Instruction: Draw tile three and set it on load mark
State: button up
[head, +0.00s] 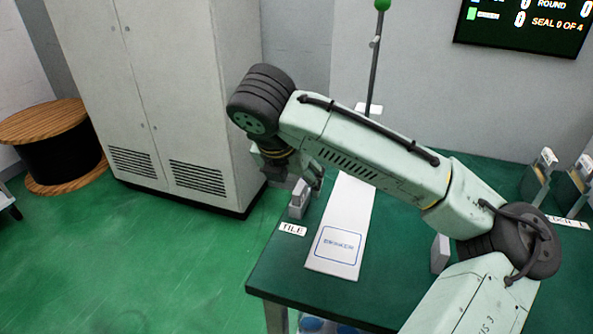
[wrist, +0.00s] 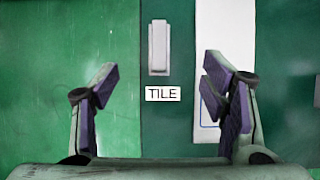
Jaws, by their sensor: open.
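A light grey block-like holder (head: 299,199) stands at the table's left edge behind a label reading TILE (head: 292,229). In the wrist view the holder (wrist: 158,47) lies ahead of my fingers, a little left of centre between them. I cannot make out a separate tile three. A white strip (head: 345,215) on the table carries a blue-outlined square (head: 338,251) at its near end; its lettering is too small to read. My gripper (wrist: 168,88) is open and empty above the table edge. Its right finger partly hides the strip.
The green table (head: 272,272) has a free left edge, with green floor beyond. A grey cabinet (head: 150,95) and a wooden spool (head: 48,145) stand at left. Slotted holders (head: 538,178) stand at the right. A pole with a green knob (head: 376,55) rises behind my arm.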

aim_at(298, 190)
jog(key=shift+w+f+b, duration=0.15)
jog(key=shift+f+b, duration=0.55)
jog(key=shift+f, duration=0.1)
jog(key=b+x, duration=0.2)
jog(key=shift+w+f, duration=0.2)
jog(key=shift+f, duration=0.15)
jog(key=shift+b+x, duration=0.9)
jog(key=shift+x, duration=1.4)
jog(key=shift+d, duration=0.1)
jog(key=shift+c, duration=0.2)
grip_shut()
jog(key=shift+r, duration=0.1)
